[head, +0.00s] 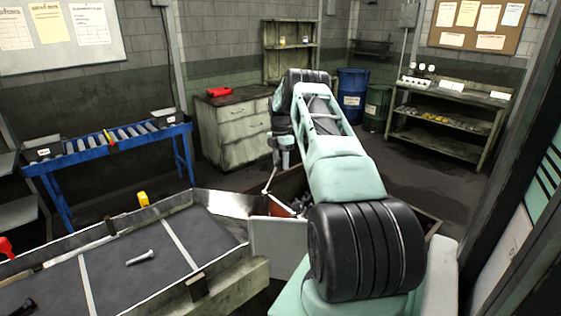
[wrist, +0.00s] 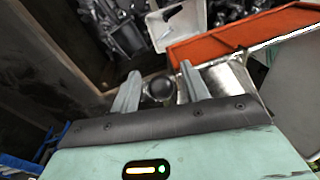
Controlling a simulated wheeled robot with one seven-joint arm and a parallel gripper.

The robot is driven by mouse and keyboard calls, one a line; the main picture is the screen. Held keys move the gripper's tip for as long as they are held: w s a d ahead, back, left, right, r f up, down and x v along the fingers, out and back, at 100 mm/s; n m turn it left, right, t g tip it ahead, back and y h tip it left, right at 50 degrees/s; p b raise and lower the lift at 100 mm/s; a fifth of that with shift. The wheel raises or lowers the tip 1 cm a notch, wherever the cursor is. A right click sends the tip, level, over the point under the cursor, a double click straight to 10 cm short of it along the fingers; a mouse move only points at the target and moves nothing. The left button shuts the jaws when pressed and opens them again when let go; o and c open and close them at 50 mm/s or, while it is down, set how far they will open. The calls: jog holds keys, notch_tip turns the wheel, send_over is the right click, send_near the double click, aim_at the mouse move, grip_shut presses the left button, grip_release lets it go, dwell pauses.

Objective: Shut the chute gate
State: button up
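The chute (head: 225,203) is a bare metal trough at the right end of the conveyor in the head view. An orange-red panel (head: 278,208), which looks like the chute gate, shows in part beside a pale plate, with my arm covering much of that area. In the wrist view the orange-red panel (wrist: 235,38) runs slanting across the upper right, just beyond my right finger. My gripper (wrist: 159,70) is open, its fingers spread apart. A dark round knob-like part (wrist: 160,88) shows between the fingers; I cannot tell whether they touch it.
The conveyor (head: 130,285) carries a loose bolt (head: 140,257) and has raised side rails. A bin wall (wrist: 50,55) and dark metal parts (wrist: 120,30) lie below my gripper. A blue roller table (head: 105,150) stands at left, a cabinet (head: 235,130) behind.

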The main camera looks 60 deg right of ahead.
jog(key=shift+r, duration=0.1)
jog(key=shift+w+d+r+b, duration=0.1)
jog(key=shift+w+r+b, duration=0.05)
jog(key=shift+r+b, duration=0.2)
notch_tip(320, 180, up, 16)
jog(key=w+d+p, duration=0.1)
jog(key=p, duration=0.1)
jog(key=shift+w+d+r, duration=0.15)
jog(key=shift+w+d, duration=0.05)
jog(key=shift+d, duration=0.2)
jog(key=shift+w, duration=0.1)
dwell(0.3)
